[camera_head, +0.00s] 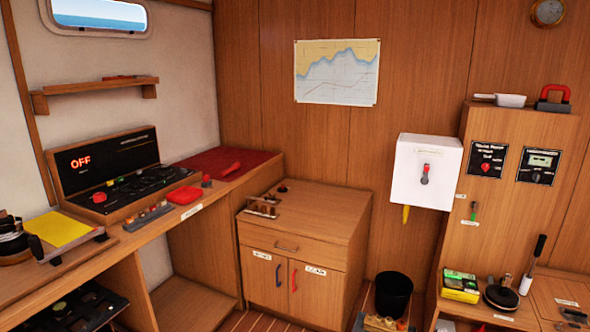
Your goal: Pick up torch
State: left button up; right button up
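I cannot pick out the torch for certain. A small red elongated object (230,169) lies on the dark red mat (198,160) at the far end of the left counter; it may be the torch, but it is too small to tell. Another long item, with a dark handle and pale lower part (532,262), stands upright on the right counter; I cannot tell what it is. Neither of my grippers shows in the head view.
The left counter (150,238) holds a black panel reading OFF (108,160), a flat red item (185,195) and a yellow pad (60,229). A low wooden cabinet (325,212) has mostly clear top. A black bin (394,293) stands on the floor by the right cabinet (475,240).

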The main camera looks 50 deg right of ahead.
aim_at(236, 165)
jog(key=z, duration=1.1)
jog(key=i+z, duration=0.2)
jog(key=i, duration=0.35)
